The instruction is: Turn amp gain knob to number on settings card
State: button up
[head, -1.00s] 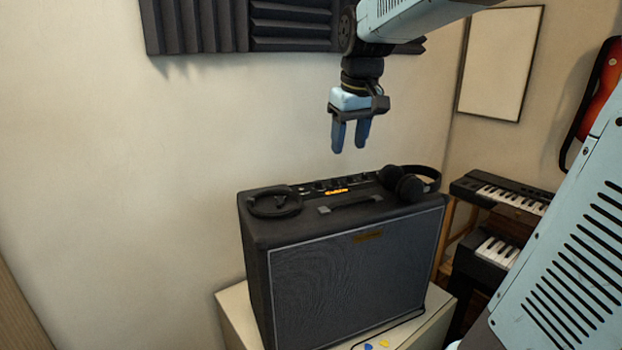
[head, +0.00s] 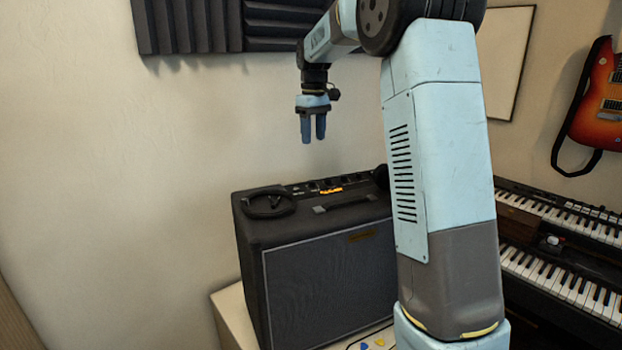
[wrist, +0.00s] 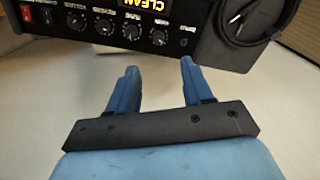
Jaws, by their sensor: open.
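The black guitar amp (head: 330,290) stands on a pale stand. Its top rear control panel (head: 318,187) has a row of small knobs and a glowing orange label. The knob lettering is too small to read surely, so I cannot tell which is gain. My gripper (head: 313,138) is open and empty, pointing down above the panel. In the wrist view its blue fingers (wrist: 158,68) are apart from the knobs. No settings card is recognisable.
A coiled cable (head: 268,203) lies on the amp's top left; headphones (head: 382,177) at its right are mostly hidden by my arm. Picks (head: 379,342) lie on the stand. Keyboards (head: 560,270) and a guitar (head: 600,100) are at right. Air around my gripper is free.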

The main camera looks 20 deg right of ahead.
aim_at(312, 181)
jog(key=f, duration=0.9)
jog(key=w+f, duration=0.1)
jog(key=f, duration=0.4)
jog(key=shift+f, duration=0.15)
grip_shut()
jog(key=shift+a, duration=0.25)
jog(key=shift+d, duration=0.2)
